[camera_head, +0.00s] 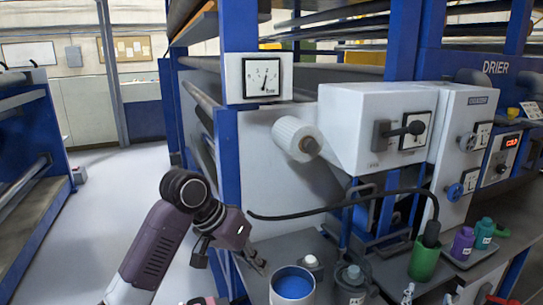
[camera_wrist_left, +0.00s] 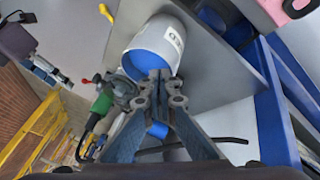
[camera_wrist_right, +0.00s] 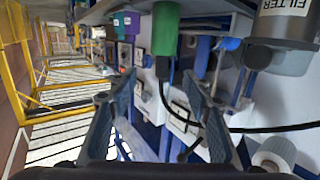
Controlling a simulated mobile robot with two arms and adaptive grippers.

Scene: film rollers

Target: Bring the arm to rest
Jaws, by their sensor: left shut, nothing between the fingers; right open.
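My left arm (camera_head: 150,245) reaches in from the lower left in the head view. Its gripper (camera_head: 258,266) is beside the white can of blue paint (camera_head: 278,272). In the left wrist view the gripper (camera_wrist_left: 160,74) is shut and empty, its fingertips in front of the can's blue opening (camera_wrist_left: 150,65). Whether they touch the can I cannot tell. My right gripper (camera_wrist_right: 147,92) is open in the right wrist view, with nothing between its fingers. The green cup (camera_wrist_right: 165,32) appears beyond its fingertips. I cannot make out the right gripper in the head view.
A green cup (camera_head: 424,262) with a black hose, purple bottle (camera_head: 462,243) and teal bottle (camera_head: 484,232) stand on the right. A white roll (camera_head: 293,138) projects from the machine (camera_head: 365,105). A FILTER canister (camera_wrist_right: 285,25) shows in the right wrist view. The left floor (camera_head: 110,190) is clear.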

